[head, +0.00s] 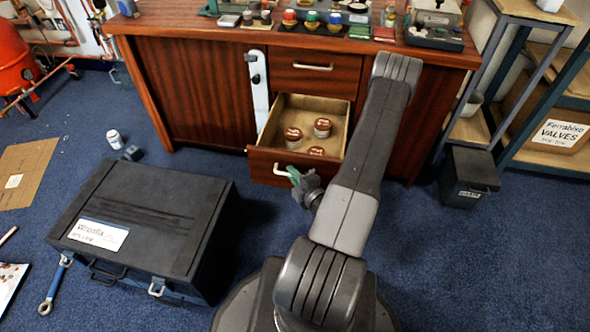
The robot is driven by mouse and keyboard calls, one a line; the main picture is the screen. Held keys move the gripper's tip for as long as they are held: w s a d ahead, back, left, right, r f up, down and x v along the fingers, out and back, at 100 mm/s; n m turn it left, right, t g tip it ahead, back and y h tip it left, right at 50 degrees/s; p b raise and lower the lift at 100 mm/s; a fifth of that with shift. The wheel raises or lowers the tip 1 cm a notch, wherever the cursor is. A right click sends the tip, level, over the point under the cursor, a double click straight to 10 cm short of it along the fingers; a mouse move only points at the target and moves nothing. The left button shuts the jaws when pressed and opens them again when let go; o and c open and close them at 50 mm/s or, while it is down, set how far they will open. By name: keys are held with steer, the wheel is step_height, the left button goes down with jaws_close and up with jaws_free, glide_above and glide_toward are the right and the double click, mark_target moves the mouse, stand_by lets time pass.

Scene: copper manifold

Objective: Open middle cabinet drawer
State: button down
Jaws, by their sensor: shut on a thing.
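The wooden cabinet (190,80) stands at the back. Its upper drawer (285,72) is closed and has a pale bar handle. The drawer below it (258,166) is pulled out, showing its pale inside with several jars with brown lids. My gripper (292,174) is at the front of this open drawer, shut on its pale bar handle (281,169) near the handle's right end. The cabinet front below the open drawer is hidden, so I cannot tell whether another drawer is there.
A large black case (150,215) stands on the blue carpet left of my gripper. A white jar (114,138) stands behind it. A dark bin (468,180) and shelving are at the right. Jars and tools cover the cabinet top. Carpet shows between case and drawer.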

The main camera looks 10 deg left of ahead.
stand_by(0.3)
steer(key=c, duration=1.5)
jaws_free()
steer(key=shift+s, duration=0.1)
